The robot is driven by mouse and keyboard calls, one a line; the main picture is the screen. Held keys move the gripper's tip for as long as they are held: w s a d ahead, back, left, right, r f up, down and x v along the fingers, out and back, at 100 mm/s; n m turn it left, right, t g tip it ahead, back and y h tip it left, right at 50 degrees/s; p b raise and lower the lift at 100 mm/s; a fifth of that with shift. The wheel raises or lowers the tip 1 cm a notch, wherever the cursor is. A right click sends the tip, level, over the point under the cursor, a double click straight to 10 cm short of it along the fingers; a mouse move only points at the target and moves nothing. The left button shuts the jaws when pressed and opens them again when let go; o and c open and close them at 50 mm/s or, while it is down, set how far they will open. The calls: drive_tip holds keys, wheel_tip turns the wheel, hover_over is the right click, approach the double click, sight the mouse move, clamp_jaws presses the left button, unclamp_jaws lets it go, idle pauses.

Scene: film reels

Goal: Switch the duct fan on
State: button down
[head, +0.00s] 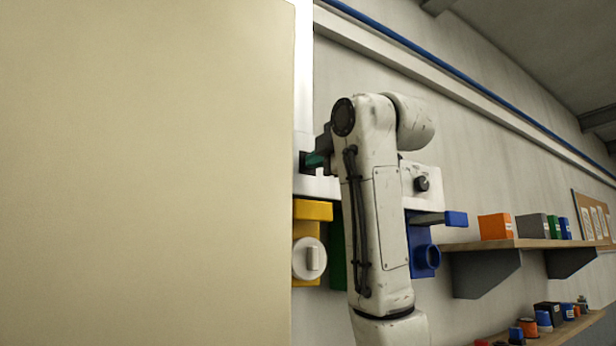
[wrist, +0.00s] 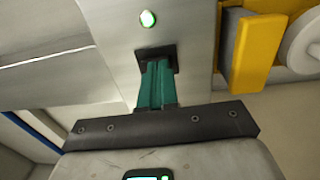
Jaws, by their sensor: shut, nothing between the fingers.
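The plate also shows in the head view (head: 313,186), partly behind my arm. My gripper (wrist: 157,66) has its teal fingers shut together and empty, with the tips at the dark square. In the head view my gripper (head: 309,160) reaches left to the same dark square. The fingers cover part of it, so I cannot tell its position or whether the tips press it. No fan is recognisable.
A large beige panel (head: 145,170) fills the left. A yellow bracket (head: 312,210) with a white round piece (head: 308,258) sits below the plate. A white box with a black knob (head: 421,183), a blue bracket (head: 418,262) and a loaded shelf (head: 500,244) stand right of my arm.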

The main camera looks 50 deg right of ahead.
drive_tip(key=f+b+v, duration=0.1)
drive_tip(key=b+v, duration=0.3)
drive_tip(key=v, duration=0.6)
drive_tip(key=shift+s+t, duration=0.3)
drive_tip(key=shift+t, duration=0.1)
drive_tip(key=shift+f, duration=0.1)
idle(0.4)
